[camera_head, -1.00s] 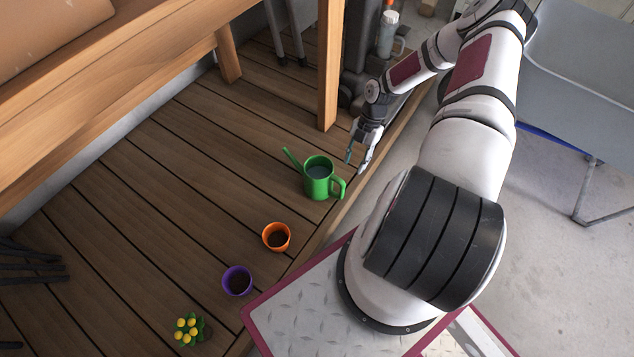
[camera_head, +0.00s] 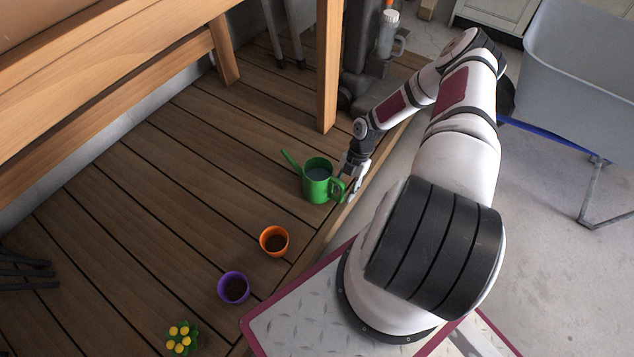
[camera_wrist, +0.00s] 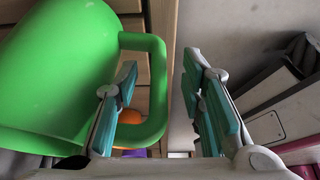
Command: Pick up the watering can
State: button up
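The green watering can (camera_head: 316,184) stands upright on the wooden deck near its edge, its spout toward the upper left and its handle toward the lower right. My gripper (camera_head: 348,190) is at the handle side of the can. In the wrist view the can (camera_wrist: 62,75) fills the left, and its loop handle (camera_wrist: 156,88) reaches toward my gripper (camera_wrist: 165,105). The teal-padded fingers are apart. The left finger overlaps the handle opening in the picture, and the handle's outer bar shows between the fingers. I cannot tell whether a finger touches the handle.
An orange pot (camera_head: 274,241), a purple pot (camera_head: 234,288) and a yellow-flowered plant (camera_head: 182,338) stand on the deck (camera_head: 160,220) nearer me. A wooden post (camera_head: 327,75) rises behind the can. A grey bin (camera_head: 585,75) stands at the right on the concrete floor.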

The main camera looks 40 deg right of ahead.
aim_at(342, 196)
jog(key=b+x, duration=0.1)
jog(key=x, duration=0.2)
jog(key=shift+f, duration=0.1)
grip_shut()
jog(key=shift+w, duration=0.1)
